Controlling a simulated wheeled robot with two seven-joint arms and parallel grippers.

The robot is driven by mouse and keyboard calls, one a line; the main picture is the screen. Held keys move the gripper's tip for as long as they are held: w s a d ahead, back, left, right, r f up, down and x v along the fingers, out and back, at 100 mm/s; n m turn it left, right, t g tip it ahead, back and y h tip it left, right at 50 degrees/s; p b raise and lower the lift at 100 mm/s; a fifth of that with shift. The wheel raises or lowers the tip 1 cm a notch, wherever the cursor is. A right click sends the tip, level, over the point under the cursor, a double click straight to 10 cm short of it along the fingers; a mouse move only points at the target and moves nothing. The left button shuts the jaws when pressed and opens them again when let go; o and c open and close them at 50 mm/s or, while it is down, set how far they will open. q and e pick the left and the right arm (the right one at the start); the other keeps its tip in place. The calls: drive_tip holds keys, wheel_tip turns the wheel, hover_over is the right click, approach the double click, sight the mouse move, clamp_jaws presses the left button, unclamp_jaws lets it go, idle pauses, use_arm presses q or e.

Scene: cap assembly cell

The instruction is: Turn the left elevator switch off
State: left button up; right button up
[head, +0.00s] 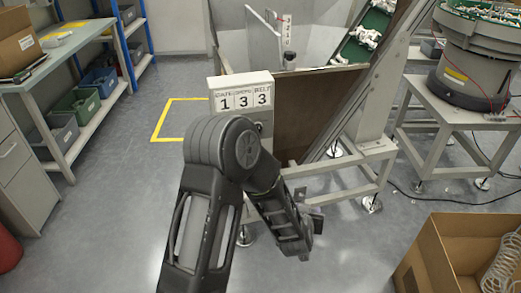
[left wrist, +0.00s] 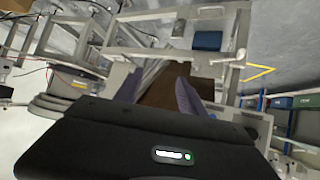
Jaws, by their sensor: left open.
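The elevator (head: 320,110) is a large metal hopper with a slanted frame, in the middle of the head view. I cannot make out the switch itself; my arm covers part of the box. My left gripper (head: 312,210) hangs in front of the elevator's lower frame, right of and below the box. In the left wrist view its two fingers (left wrist: 158,92) are apart with nothing between them. My right gripper is in neither view.
An open cardboard box (head: 432,262) stands at the lower right. A round feeder on a stand (head: 475,60) is at the right. A shelf bench (head: 98,115) with bins lines the left. Grey floor with a yellow marking (head: 165,118) is clear between.

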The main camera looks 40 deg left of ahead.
use_arm(q)
drive_tip(key=w+a+r+n+y+b, duration=0.2)
drive_tip(key=a+r+n+y+b, duration=0.3)
drive_tip(key=a+r+y, duration=0.5)
drive_tip(key=a+r, duration=0.6)
drive_tip(key=shift+a+r+n+t+b, duration=0.25)
drive_tip(key=shift+a+n+t+b, duration=0.05)
drive_tip(key=shift+n+b, duration=0.1)
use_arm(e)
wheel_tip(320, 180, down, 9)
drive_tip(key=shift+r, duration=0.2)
use_arm(q)
drive_tip(key=shift+a, duration=0.1)
drive_tip(key=x, duration=0.7)
drive_tip(key=shift+w+a, duration=0.15)
drive_tip(key=shift+a, duration=0.1)
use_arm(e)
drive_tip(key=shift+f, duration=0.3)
use_arm(q)
clamp_jaws()
